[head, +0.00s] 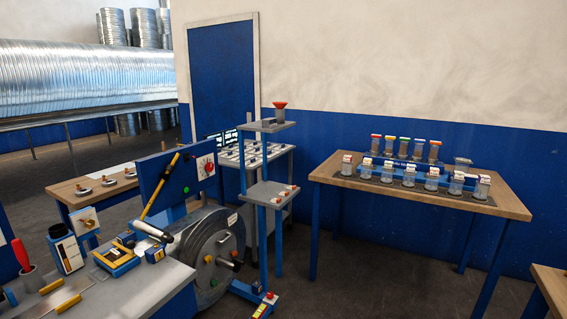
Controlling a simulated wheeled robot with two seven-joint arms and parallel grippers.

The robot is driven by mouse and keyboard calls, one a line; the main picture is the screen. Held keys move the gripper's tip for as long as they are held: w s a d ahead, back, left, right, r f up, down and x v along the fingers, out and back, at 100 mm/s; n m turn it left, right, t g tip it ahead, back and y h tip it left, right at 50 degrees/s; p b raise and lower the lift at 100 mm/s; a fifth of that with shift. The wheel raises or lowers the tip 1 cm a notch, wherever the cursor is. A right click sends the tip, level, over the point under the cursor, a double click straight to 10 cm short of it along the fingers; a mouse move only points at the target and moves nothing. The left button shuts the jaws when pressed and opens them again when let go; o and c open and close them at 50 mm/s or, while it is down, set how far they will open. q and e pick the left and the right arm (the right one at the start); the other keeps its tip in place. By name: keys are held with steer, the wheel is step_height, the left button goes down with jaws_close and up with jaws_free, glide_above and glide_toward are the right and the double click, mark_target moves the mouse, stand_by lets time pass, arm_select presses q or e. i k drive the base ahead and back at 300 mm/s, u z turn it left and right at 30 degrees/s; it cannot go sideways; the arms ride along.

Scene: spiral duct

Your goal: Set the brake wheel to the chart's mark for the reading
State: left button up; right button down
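A large grey metal drum (212,255) stands at the centre left, with a dark hub and a short handle on its face. Behind it, a blue panel (168,178) carries a white dial plate with a red round knob (206,166) and a green button. I cannot tell which of these is the brake wheel. No chart can be picked out for sure. Neither of my grippers is in view.
The grey bench (175,283) at front left holds a dark blue box (64,248), a red-handled tool and yellow bars. A blue stand (278,235) rises right of the drum. A wooden table (500,203) with several jars stands right. Open floor lies between.

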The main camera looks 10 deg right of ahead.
mark_target(209, 167)
steer(key=z, duration=0.65)
steer(key=i, duration=1)
steer(key=z, duration=0.4)
